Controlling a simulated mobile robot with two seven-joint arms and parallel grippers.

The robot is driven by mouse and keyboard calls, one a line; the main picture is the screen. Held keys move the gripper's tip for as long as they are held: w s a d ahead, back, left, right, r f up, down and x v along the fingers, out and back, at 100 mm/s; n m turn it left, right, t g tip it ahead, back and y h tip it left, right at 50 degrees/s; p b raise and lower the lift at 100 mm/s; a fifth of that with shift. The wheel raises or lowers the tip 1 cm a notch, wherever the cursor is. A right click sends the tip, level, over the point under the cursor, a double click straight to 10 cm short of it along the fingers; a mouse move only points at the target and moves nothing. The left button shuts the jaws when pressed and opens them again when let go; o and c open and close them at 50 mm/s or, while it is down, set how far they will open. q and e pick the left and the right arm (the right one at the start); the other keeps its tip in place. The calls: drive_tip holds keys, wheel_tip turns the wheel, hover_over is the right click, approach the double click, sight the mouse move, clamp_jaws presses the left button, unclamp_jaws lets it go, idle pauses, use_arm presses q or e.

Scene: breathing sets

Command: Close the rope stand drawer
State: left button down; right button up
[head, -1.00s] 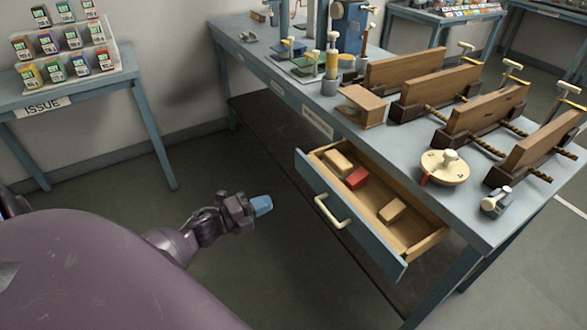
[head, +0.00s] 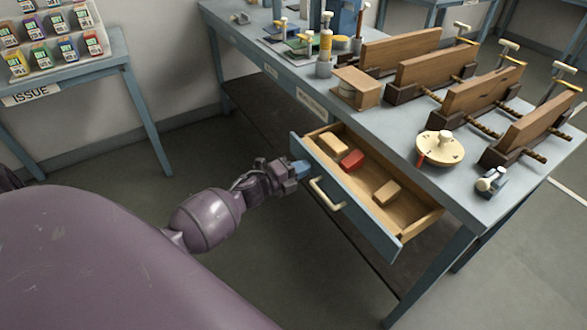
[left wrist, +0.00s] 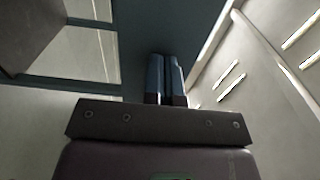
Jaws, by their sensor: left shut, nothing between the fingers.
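The rope stand drawer (head: 356,208) is pulled out from the front of the blue-grey bench, its wooden inside showing. It has a blue-grey front and a cream handle (head: 327,194). Two tan blocks and one red block (head: 351,159) lie in it. My left gripper (head: 301,169) is shut and empty, its blue fingertips at the left part of the drawer front, left of the handle; I cannot tell whether they touch it. In the left wrist view the shut fingers (left wrist: 166,80) point toward a dark blue-grey surface. My right gripper is not in view.
The bench top (head: 400,183) carries wooden stands with ropes, a round cream dial (head: 441,148) and a small wooden box (head: 356,87). A table marked ISSUE (head: 68,83) with small boxes stands at the left. The floor between them is clear.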

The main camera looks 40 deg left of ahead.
use_arm(q)
drive_tip(key=shift+w, duration=0.15)
drive_tip(key=b, duration=0.4)
approach(350, 146)
drive_tip(key=w+d, duration=0.1)
drive_tip(key=w+d+r, duration=0.1)
drive_tip(key=w+d, duration=0.1)
drive_tip(key=w+d+r, duration=0.1)
drive_tip(key=w+d, duration=0.1)
drive_tip(key=shift+d+r, duration=0.1)
drive_tip(key=shift+r, duration=0.05)
drive_tip(key=shift+w, duration=0.25)
drive_tip(key=shift+w+r, duration=0.1)
drive_tip(key=shift+r, duration=0.3)
drive_tip(key=shift+d+r, duration=0.1)
drive_tip(key=shift+r, duration=0.05)
